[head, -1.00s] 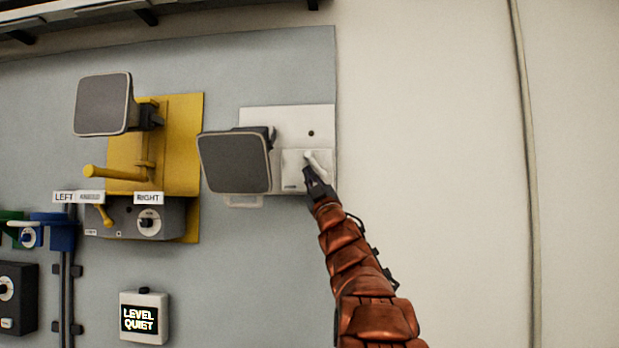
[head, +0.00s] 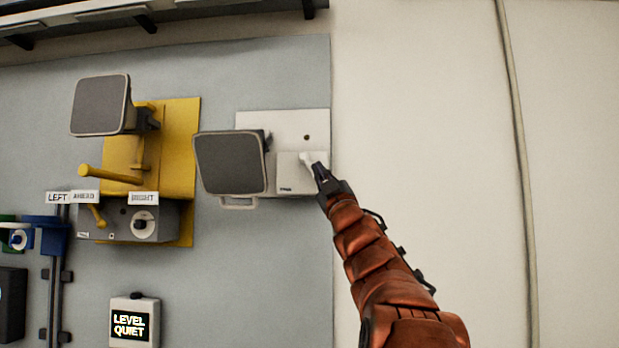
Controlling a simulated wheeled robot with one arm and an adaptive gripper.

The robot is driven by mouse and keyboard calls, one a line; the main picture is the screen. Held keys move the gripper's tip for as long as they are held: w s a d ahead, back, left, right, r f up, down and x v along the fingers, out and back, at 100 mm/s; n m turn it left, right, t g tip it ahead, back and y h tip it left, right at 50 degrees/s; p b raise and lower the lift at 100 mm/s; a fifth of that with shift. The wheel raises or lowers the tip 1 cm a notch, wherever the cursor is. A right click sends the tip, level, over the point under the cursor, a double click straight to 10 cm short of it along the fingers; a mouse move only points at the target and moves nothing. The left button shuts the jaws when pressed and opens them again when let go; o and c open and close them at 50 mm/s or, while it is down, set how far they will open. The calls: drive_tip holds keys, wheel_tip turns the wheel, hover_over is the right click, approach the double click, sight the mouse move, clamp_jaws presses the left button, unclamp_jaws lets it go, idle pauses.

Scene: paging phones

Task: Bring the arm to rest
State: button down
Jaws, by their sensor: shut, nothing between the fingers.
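My gripper (head: 322,172) is shut and empty, at the upper end of my orange-brown arm, which reaches in from the lower right. Its tip is by the white lever (head: 313,160) on the small white box of the white wall unit (head: 290,122). I cannot tell whether the tip touches the lever. A dark square speaker (head: 229,163) is fixed on the left of that unit.
A yellow panel (head: 181,130) with another speaker (head: 99,105), a yellow handle (head: 110,174) and a grey knob box (head: 165,222) is to the left. The cream wall (head: 430,120) at right is bare, with one vertical seam.

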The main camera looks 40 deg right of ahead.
drive_tip(key=shift+s, duration=0.35)
idle(0.4)
